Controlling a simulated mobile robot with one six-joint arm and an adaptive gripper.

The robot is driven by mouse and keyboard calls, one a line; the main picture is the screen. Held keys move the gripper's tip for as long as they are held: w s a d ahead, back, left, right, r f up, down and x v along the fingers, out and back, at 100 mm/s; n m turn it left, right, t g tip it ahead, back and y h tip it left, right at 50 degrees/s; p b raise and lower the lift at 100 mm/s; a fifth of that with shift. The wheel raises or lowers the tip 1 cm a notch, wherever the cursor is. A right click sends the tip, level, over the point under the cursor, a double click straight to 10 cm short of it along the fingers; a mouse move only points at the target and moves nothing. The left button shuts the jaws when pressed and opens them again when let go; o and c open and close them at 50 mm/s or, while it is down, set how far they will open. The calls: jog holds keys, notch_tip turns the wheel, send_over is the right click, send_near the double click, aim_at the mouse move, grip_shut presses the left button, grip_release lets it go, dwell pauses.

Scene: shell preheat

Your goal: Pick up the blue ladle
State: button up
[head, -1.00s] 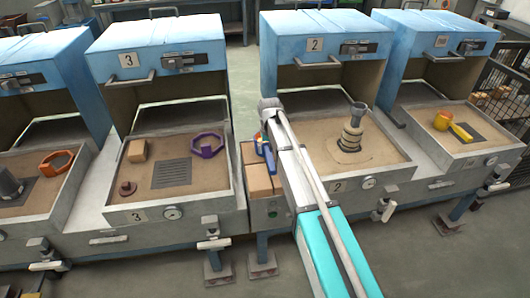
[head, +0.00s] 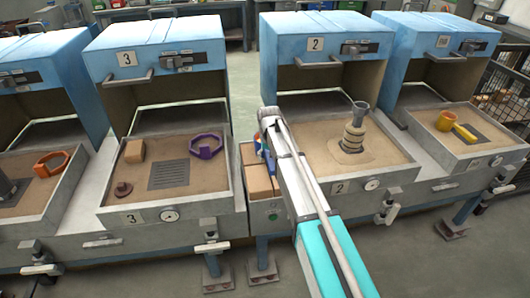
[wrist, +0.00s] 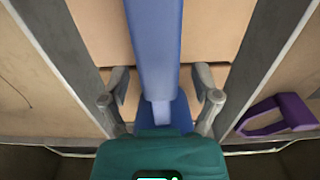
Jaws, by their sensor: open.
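The blue ladle (wrist: 155,45) shows in the wrist view as a long blue handle running from the top edge down between my fingers, widening lower down. Its lower end is hidden by the teal part of my gripper. My gripper (wrist: 162,85) is open, with one finger on each side of the blue handle and a gap on both sides. In the head view only a small blue piece (head: 259,143) shows beside the end of my arm, above the tan blocks, and the arm hides the rest.
Tan blocks (head: 258,181) fill a narrow bay between two sand trays. A purple ring (head: 206,145) lies in the left tray, also visible in the wrist view (wrist: 280,115). A ringed post (head: 354,130) stands in the right tray. Metal tray walls flank the bay.

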grip_shut()
dwell(0.5)
jog(key=shift+r, duration=0.2)
notch_tip(320, 180, up, 3)
jog(key=p, duration=0.3)
jog(key=s+d+r+p, duration=0.1)
jog(key=r+p, duration=0.1)
jog(key=s+r+p, duration=0.2)
jog(key=s+d+r+p, duration=0.1)
jog(key=s+r+p, duration=0.1)
jog(key=p, duration=0.1)
jog(key=shift+d+r, duration=0.25)
jog(key=shift+d, duration=0.1)
jog(key=s+d+r+p, duration=0.3)
jog(key=s+d, duration=0.1)
jog(key=s, duration=0.3)
jog(key=shift+s, duration=0.15)
jog(key=shift+s, duration=0.2)
